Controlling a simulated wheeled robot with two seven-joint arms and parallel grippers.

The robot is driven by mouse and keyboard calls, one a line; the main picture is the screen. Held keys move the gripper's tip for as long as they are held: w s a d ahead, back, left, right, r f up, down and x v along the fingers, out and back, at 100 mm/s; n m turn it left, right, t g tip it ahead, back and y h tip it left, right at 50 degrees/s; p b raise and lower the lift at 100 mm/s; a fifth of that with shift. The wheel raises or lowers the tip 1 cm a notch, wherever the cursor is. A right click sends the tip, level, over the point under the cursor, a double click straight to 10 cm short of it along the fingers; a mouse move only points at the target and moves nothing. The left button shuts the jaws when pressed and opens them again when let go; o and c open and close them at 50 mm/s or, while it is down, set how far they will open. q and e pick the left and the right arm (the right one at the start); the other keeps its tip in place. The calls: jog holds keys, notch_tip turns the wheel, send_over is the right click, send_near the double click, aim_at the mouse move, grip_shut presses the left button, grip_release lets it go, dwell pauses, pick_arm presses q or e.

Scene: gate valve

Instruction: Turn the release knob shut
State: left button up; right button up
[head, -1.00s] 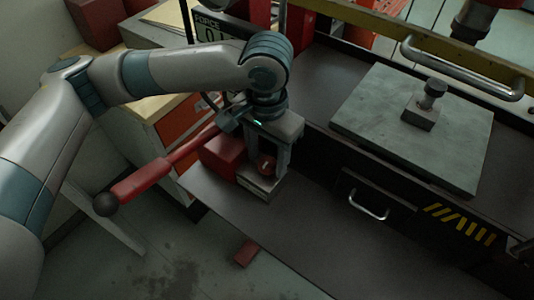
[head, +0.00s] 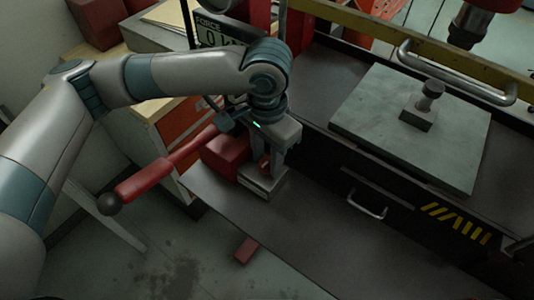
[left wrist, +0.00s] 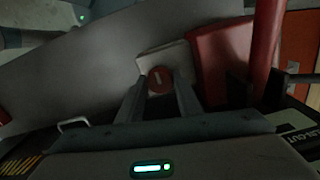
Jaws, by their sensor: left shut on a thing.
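The release knob (left wrist: 159,81) is a small round red knob with a white line across its face. It sits on a pale block (head: 262,184) at the end of the red pump body (head: 226,156). In the left wrist view it lies between the fingers of my left gripper (left wrist: 160,80). In the head view my left gripper (head: 267,164) points down at it, and one finger hides most of the knob. The gripper is shut on the knob. My right gripper is not in view.
A red lever with a black ball end (head: 145,183) reaches out to the left. A force display (head: 215,36) stands behind the arm. A grey plate (head: 415,125) with a small post lies at right, above a drawer handle (head: 367,205). The dark bench in front is clear.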

aim_at(267, 163)
pick_arm(q)
jog(key=o, duration=1)
jog(key=shift+o, duration=0.2)
jog(key=shift+r, duration=0.1)
notch_tip(267, 163, up, 17)
jog(key=b, duration=0.4)
jog(key=shift+r, duration=0.15)
